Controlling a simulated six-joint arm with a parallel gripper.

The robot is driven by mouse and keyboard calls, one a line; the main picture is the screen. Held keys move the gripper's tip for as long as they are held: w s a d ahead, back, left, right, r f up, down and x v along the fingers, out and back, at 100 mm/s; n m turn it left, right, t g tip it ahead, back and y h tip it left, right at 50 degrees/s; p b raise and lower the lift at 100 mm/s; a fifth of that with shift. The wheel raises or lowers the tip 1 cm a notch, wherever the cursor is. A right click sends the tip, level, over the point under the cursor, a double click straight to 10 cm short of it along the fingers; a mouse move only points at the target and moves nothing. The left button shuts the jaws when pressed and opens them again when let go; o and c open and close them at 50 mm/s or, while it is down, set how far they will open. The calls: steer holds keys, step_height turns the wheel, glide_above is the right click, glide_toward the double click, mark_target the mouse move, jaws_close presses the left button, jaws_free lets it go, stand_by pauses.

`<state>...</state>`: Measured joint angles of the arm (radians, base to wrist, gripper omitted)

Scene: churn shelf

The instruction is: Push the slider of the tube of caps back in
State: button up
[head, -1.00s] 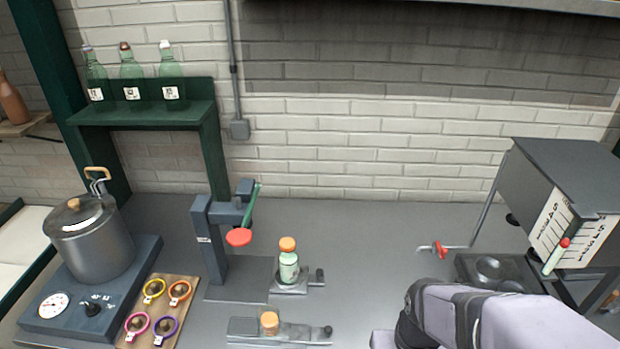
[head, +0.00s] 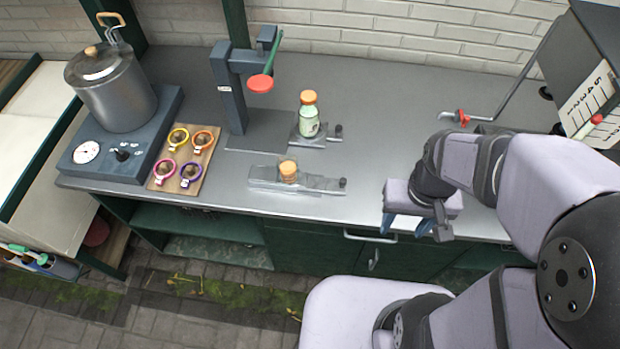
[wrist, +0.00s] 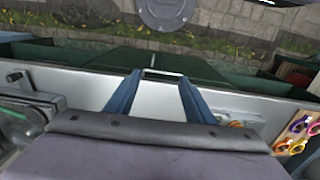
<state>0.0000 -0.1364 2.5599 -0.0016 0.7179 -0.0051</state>
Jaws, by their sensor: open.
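The tube of caps (head: 262,176) is a clear, low holder lying near the counter's front edge in the head view. An orange cap (head: 288,168) sits at its middle. Its flat slider (head: 322,183) sticks out to the right and ends in a dark knob (head: 343,183). My gripper (head: 408,230) has blue fingers, is open and empty, and points down by the counter's front edge, right of the knob and apart from it. In the wrist view my gripper (wrist: 160,76) has nothing between its fingers. A bit of orange (wrist: 235,124) shows there beside a finger, mostly hidden.
A bottle with an orange cap (head: 309,117) stands on a small holder behind the tube. A press (head: 232,92) with a red-ended lever stands behind left. A board of coloured rings (head: 167,184), a pot (head: 116,92) and a red-handled tap (head: 462,117) are around.

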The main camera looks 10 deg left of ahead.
steer(key=shift+d+f+b, duration=0.1)
steer(key=shift+f+b, duration=0.2)
steer(key=c, duration=1)
steer(key=shift+m+g, duration=0.4)
steer(key=shift+g, duration=0.3)
steer(key=f+b, duration=0.1)
steer(key=f, duration=0.1)
steer(key=s+d+f+b, duration=0.1)
steer(key=f+b, duration=0.1)
steer(key=f, duration=0.1)
steer(key=shift+s+d+f, duration=0.15)
steer(key=shift+s+f, duration=0.1)
steer(key=shift+f, duration=0.1)
jaws_close()
steer(key=w+f+m+b, duration=0.1)
steer(key=w, duration=0.3)
steer(key=w+d+f+m+y+b, duration=0.1)
steer(key=w, duration=0.3)
steer(key=w+f+m+b, duration=0.1)
steer(key=w, duration=0.4)
steer(key=shift+d+f+t+b, duration=0.25)
steer(key=shift+f+t+b, duration=0.05)
steer(key=shift+f, duration=0.05)
steer(key=w+a+r+m+y, duration=0.3)
steer(key=w+r+m, duration=0.4)
steer(key=m, duration=0.5)
steer(key=shift+a+r, duration=0.9)
